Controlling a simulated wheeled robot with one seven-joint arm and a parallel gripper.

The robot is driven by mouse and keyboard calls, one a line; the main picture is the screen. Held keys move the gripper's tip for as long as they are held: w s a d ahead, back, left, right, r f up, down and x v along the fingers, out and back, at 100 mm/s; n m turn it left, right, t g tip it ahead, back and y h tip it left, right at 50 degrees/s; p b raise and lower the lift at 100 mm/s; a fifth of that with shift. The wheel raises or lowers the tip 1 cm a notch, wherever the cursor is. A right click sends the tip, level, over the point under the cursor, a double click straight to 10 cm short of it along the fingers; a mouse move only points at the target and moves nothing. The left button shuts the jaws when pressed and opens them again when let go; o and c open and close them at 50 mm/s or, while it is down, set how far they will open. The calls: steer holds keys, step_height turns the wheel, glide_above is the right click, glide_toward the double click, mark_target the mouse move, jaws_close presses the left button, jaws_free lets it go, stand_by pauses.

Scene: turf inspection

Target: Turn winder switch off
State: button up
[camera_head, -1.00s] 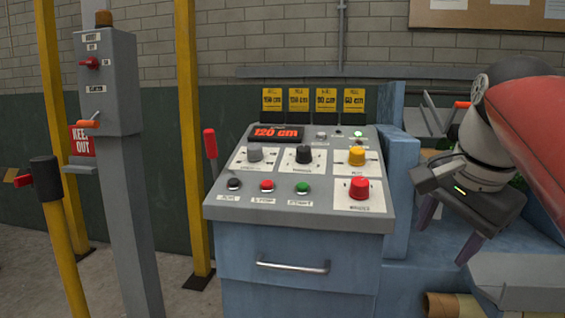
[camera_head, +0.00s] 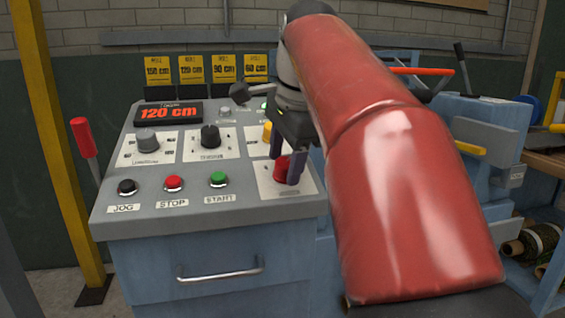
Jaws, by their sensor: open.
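A grey control panel (camera_head: 235,205) carries several knobs and buttons. A red rotary knob (camera_head: 281,172) sits on a white plate (camera_head: 273,190) at the panel's lower right; its label is too small to read, so I cannot tell for certain that it is the winder switch. My gripper (camera_head: 286,162) is open, pointing down at the red knob. One finger stands in front of the knob's right side and the other is behind it. I cannot tell whether they touch it. My gripper and arm hide part of the yellow knob (camera_head: 267,131).
A display (camera_head: 168,113) reads 120 cm. A grey knob (camera_head: 147,141), a black knob (camera_head: 210,136), and JOG (camera_head: 127,187), STOP (camera_head: 174,184) and START (camera_head: 218,179) buttons are to the left. A red-handled lever (camera_head: 85,138) stands beside the panel.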

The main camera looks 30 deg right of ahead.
steer(key=shift+w+f, duration=0.2)
steer(key=shift+f, duration=0.4)
steer(key=c, duration=1)
steer(key=shift+o, duration=0.2)
